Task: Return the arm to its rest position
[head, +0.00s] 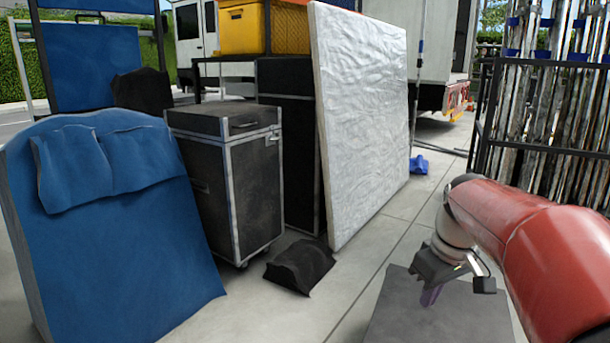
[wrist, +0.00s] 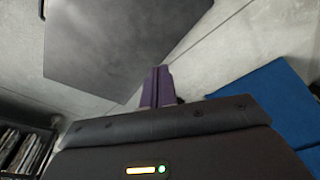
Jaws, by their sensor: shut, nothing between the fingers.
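My gripper (head: 430,296) is at the lower right of the head view, at the end of my red arm. It points down above a flat dark grey panel (head: 385,318). In the wrist view its two purple fingers (wrist: 157,88) are together with nothing between them. The dark panel (wrist: 120,35) also shows in the wrist view, beyond the fingertips. I cannot tell the exact height of the fingers above the panel.
A blue padded piece (head: 110,240) stands at left, beside a black wheeled case (head: 235,180). A white wrapped board (head: 360,110) leans in the middle. A black bag (head: 300,267) lies on the pavement. A rack of poles (head: 545,120) stands at right.

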